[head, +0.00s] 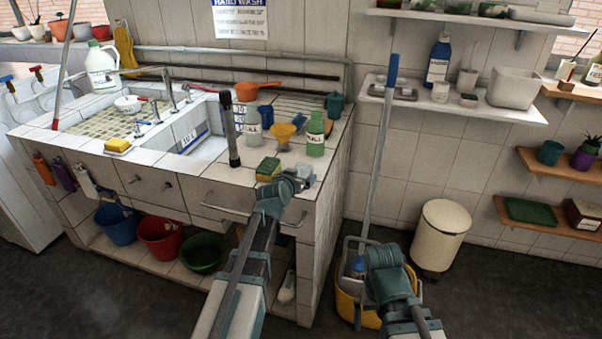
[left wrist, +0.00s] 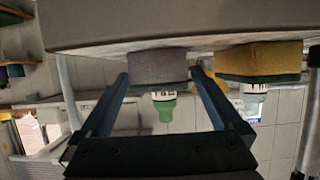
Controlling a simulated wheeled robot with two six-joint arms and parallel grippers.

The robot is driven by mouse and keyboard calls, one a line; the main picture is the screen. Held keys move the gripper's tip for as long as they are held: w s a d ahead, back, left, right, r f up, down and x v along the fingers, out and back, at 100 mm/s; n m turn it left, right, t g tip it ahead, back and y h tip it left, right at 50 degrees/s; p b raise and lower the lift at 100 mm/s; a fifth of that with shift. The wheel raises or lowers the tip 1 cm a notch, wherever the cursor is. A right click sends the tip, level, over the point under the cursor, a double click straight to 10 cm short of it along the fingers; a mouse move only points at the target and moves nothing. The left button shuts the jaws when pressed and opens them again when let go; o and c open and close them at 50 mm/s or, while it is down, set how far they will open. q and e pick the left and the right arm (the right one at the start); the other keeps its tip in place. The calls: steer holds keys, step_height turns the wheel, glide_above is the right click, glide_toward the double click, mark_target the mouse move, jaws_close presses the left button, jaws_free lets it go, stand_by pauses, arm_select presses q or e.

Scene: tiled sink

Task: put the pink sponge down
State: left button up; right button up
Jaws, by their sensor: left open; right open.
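The pink sponge looks dull grey-mauve in the left wrist view (left wrist: 158,68), which shows the scene upside down. It rests on the countertop near its front edge, between the two spread fingers of my left gripper (left wrist: 160,85). The fingers stand on either side of it, and I cannot tell whether either touches it. In the head view my left gripper (head: 296,180) is at the counter's front right corner and largely hides the sponge. My right gripper (head: 385,258) hangs low in front of the yellow mop bucket, away from the counter, empty.
A yellow-green sponge (head: 268,168) lies just left of the left gripper; it also shows in the left wrist view (left wrist: 262,62). A green bottle (head: 316,134) and a yellow funnel (head: 284,133) stand behind. The mop bucket (head: 347,300) and cream bin (head: 440,235) stand right of the counter.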

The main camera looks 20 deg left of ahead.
arm_select(q)
steer(key=p+v, duration=0.3)
steer(key=v, duration=0.6)
steer(key=shift+s, duration=0.2)
steer(key=shift+w+r, duration=0.1)
steer(key=b+x, duration=0.5)
steer(key=x, duration=0.7)
steer(key=shift+f, duration=0.25)
